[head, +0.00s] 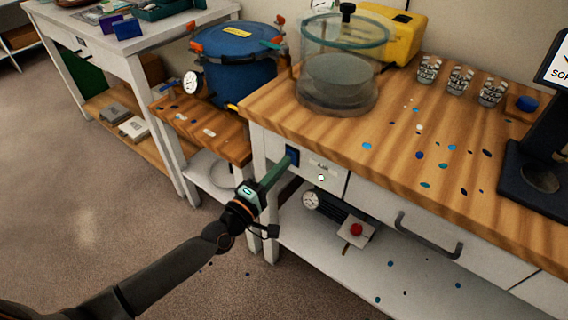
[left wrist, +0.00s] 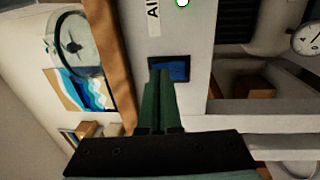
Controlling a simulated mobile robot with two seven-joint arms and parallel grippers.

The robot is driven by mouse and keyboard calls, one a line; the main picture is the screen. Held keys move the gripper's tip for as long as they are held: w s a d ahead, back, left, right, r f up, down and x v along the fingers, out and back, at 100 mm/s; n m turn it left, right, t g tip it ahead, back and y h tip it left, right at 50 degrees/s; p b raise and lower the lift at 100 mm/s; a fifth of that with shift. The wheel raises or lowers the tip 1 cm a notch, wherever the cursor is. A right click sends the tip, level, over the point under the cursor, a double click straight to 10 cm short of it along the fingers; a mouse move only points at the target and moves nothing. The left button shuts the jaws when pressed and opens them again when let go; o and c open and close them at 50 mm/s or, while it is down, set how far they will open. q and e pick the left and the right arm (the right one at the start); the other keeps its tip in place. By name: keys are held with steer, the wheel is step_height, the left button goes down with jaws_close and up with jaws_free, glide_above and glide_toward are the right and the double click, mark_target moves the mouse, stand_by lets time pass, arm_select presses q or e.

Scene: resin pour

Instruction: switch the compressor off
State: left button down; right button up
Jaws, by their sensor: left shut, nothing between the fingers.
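A blue rocker switch (head: 292,156) in a dark frame sits on the white front panel of the wooden-topped bench, left of an AIR label (head: 320,165). It also shows in the left wrist view (left wrist: 180,68). My left gripper (head: 286,161) is shut and empty, its green fingers pointing at the switch. The fingertips overlap the switch's edge in the left wrist view (left wrist: 161,73); I cannot tell whether they touch. A small pale lamp with a green tint (left wrist: 182,3) is beside the label. The dark compressor (head: 337,212) lies on the lower shelf. My right gripper is out of view.
A gauge (head: 311,200) and a red knob (head: 356,229) are at the compressor. A drawer handle (head: 428,236) sticks out to the right. The floor at left is free.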

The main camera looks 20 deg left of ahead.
arm_select(q)
steer(key=shift+w+d, duration=0.2)
steer(key=shift+w, duration=0.3)
steer(key=shift+w+r, duration=0.25)
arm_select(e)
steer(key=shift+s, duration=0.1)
arm_select(q)
steer(key=shift+s+r, duration=0.1)
steer(key=shift+s, duration=0.1)
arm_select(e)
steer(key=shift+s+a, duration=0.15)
